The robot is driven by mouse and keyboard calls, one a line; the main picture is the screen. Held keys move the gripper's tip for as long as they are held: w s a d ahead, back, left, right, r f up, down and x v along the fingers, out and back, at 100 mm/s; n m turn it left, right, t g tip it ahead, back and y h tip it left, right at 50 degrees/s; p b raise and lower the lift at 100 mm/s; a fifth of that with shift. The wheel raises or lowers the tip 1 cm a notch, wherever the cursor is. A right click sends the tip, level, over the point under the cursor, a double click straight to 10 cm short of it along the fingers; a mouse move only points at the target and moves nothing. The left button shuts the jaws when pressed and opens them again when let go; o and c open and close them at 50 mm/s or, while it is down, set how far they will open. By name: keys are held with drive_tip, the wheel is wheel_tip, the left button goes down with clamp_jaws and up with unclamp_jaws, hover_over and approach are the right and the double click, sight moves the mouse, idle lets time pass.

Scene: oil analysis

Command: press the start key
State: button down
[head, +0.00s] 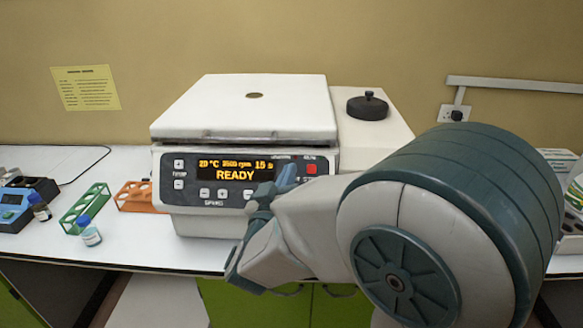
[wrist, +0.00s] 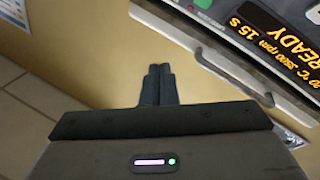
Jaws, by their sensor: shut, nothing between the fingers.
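The start key belongs to the front panel of a white centrifuge (head: 243,108), whose lid is down. Its display (head: 232,171) reads READY, 20 °C, 3500 rpm, 15 s. A red key (head: 311,169) shows at the panel's right; the label under it is partly hidden by my arm. My gripper (head: 287,177) is in front of the panel's right part and covers some of it. In the wrist view its fingers (wrist: 158,80) are together and empty, with a green key (wrist: 203,3) at the top edge. I cannot tell whether the fingers touch anything.
Left on the white bench are a green rack (head: 85,206), an orange rack (head: 134,197), a small vial (head: 90,233) and a blue device (head: 15,204). A black-knobbed lid (head: 367,106) sits behind right. My arm fills the right side.

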drive_tip(key=shift+w, duration=0.1)
drive_tip(key=shift+w+d+f+b, duration=0.1)
drive_tip(key=shift+w+f+b, duration=0.65)
drive_tip(key=shift+w, duration=0.45)
drive_tip(key=shift+w+a+f+b, duration=0.1)
drive_tip(key=shift+w+f+b, duration=0.6)
drive_tip(key=shift+w, duration=0.55)
drive_tip(key=shift+w+d+f+b, duration=0.1)
drive_tip(key=shift+w+f+b, duration=0.5)
drive_tip(key=shift+w+f, duration=0.45)
drive_tip(key=shift+w, duration=0.2)
drive_tip(key=shift+w+f, duration=0.1)
drive_tip(key=shift+w, duration=0.2)
drive_tip(key=shift+w+f+b, duration=0.2)
drive_tip(key=shift+w+b, duration=0.1)
drive_tip(key=shift+b, duration=0.2)
drive_tip(key=shift+s+r, duration=0.45)
drive_tip(key=shift+s, duration=0.25)
drive_tip(key=shift+p, duration=0.3)
